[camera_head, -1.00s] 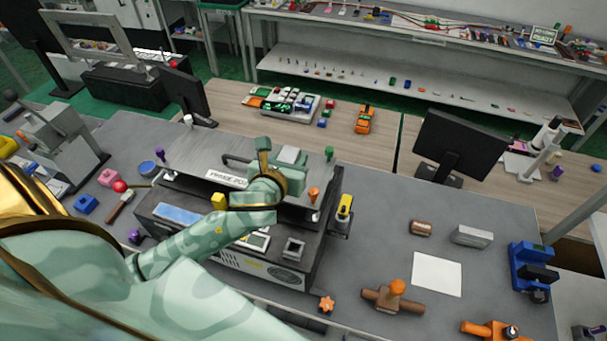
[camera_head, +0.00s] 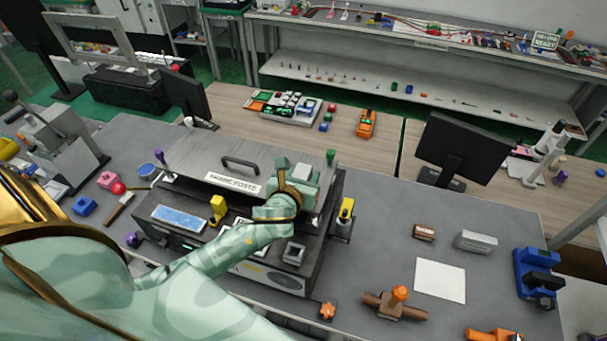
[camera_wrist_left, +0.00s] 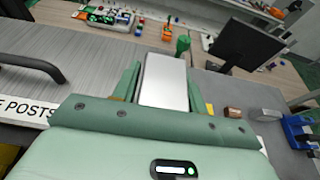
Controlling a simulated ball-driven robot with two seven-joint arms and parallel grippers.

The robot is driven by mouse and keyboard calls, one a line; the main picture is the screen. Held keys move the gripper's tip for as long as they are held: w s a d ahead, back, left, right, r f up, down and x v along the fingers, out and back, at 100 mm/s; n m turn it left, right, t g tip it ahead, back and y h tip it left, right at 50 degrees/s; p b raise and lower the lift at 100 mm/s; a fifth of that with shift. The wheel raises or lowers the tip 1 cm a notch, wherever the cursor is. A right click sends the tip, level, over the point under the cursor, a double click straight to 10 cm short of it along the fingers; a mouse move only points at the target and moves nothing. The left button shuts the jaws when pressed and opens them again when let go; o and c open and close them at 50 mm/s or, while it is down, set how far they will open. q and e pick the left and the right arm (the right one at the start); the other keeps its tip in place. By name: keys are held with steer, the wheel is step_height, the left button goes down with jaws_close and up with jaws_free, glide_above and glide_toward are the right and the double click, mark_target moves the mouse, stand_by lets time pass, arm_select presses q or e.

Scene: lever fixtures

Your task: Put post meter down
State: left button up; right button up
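My left gripper (camera_head: 302,174) is above the right part of the grey plate labelled "POSTS" (camera_head: 256,163). In the left wrist view its two green fingers (camera_wrist_left: 163,85) stand on either side of a pale silver block (camera_wrist_left: 165,78), apparently the post meter, and appear closed on it. The block also shows in the head view (camera_head: 301,171). A green post (camera_head: 331,157) stands just beyond the gripper, and a purple post (camera_head: 159,157) is at the plate's left end. The gripper hides the near right corner of the plate. My right gripper is not in view.
A yellow-handled lever (camera_head: 346,210) stands right of the machine, and a yellow piece (camera_head: 218,207) stands at its front. A small grey fixture (camera_head: 294,253) is near the front right. A white sheet (camera_head: 440,280) lies on clear bench. A monitor (camera_head: 458,150) stands behind.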

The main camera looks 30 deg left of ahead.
arm_select(q)
steer(key=shift+o, duration=0.9)
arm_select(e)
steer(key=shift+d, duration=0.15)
arm_select(q)
steer(key=shift+r, duration=0.1)
steer(key=shift+s+d+r, duration=0.1)
steer(key=shift+s, duration=0.1)
steer(key=v, duration=1.1)
steer(key=shift+s, duration=0.2)
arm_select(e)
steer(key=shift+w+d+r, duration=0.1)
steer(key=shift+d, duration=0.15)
arm_select(q)
steer(key=shift+r, duration=0.1)
